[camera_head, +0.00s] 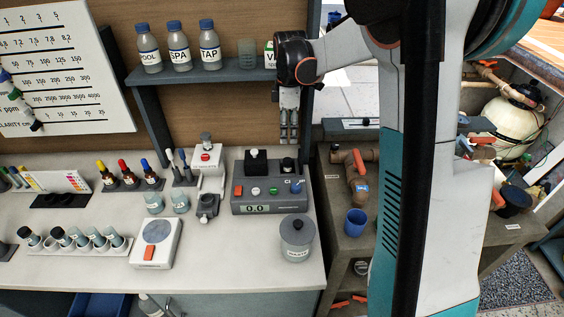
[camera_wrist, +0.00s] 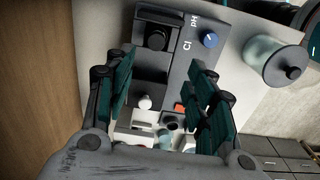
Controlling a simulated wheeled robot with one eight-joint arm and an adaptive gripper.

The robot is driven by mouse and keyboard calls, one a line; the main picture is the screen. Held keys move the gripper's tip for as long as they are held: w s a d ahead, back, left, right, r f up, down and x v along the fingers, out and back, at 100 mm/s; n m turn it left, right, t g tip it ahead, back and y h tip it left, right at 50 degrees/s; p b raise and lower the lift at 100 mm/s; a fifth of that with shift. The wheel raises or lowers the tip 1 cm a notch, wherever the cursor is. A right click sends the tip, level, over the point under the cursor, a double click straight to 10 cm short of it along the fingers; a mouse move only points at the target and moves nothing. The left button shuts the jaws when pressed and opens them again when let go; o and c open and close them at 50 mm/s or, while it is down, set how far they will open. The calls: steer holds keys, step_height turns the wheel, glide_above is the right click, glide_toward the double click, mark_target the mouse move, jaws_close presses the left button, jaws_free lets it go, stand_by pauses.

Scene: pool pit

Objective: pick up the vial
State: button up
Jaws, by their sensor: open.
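Several clear vials with dark caps (camera_head: 62,236) sit tilted in a row at the left front of the bench. A dark-capped piece, possibly a vial, stands at the back right of the grey Cl/pH meter (camera_head: 268,202); in the wrist view its round dark top (camera_wrist: 156,39) shows. Which vial is meant, I cannot tell. My gripper (camera_head: 289,138) hangs fingers down above the back of the meter, under the shelf end. In the wrist view its fingers (camera_wrist: 158,68) are spread wide, with nothing between them.
A shelf (camera_head: 215,75) with labelled bottles (camera_head: 179,46) is close beside my wrist. Two small glass cups (camera_head: 180,202), a scale (camera_head: 156,243), dropper bottles (camera_head: 127,174) and a lidded grey pot (camera_head: 297,238) stand on the bench.

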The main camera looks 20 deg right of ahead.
mark_target(288, 160)
steer(key=f, duration=0.3)
steer(key=f+b, duration=0.1)
steer(key=f, duration=0.5)
steer(key=shift+w+d+b, duration=0.2)
steer(key=shift+w+b, duration=0.05)
steer(key=shift+b, duration=0.1)
steer(key=shift+w+f+b, duration=0.15)
steer(key=shift+f+b, duration=0.55)
steer(key=shift+f, duration=2)
steer(key=shift+r, duration=0.1)
jaws_close()
steer(key=shift+r, duration=0.1)
step_height(288, 160, up, 20)
steer(key=p, duration=0.4)
